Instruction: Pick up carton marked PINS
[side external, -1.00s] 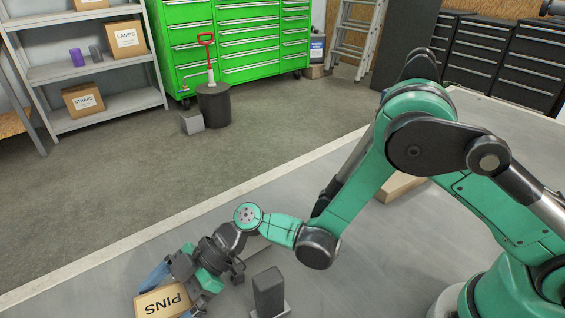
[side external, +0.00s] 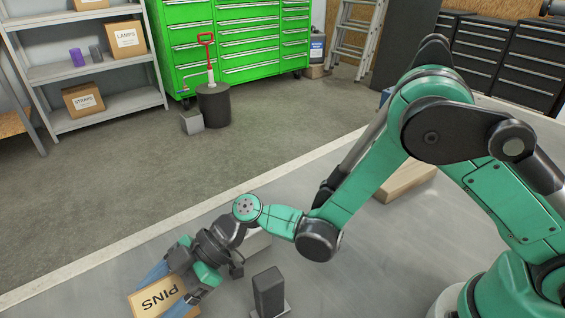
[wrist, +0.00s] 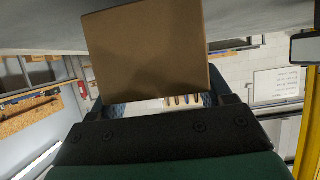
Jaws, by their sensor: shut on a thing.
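The tan carton marked PINS (side external: 160,298) is at the bottom left of the side view, tilted, with its lettered face showing. My gripper (side external: 168,288) is shut on it, with blue fingers along its sides. In the wrist view a plain brown face of the carton (wrist: 148,55) fills the upper middle between the fingers. The carton's lower edge is cut off in the side view, so I cannot tell how far it is from the surface below.
A dark upright block (side external: 268,290) stands on the grey deck right of my gripper. A pale box (side external: 256,241) lies behind the wrist. Another carton (side external: 408,178) lies on the deck behind my arm. Shelves (side external: 105,70) and green drawers (side external: 235,45) stand across the floor.

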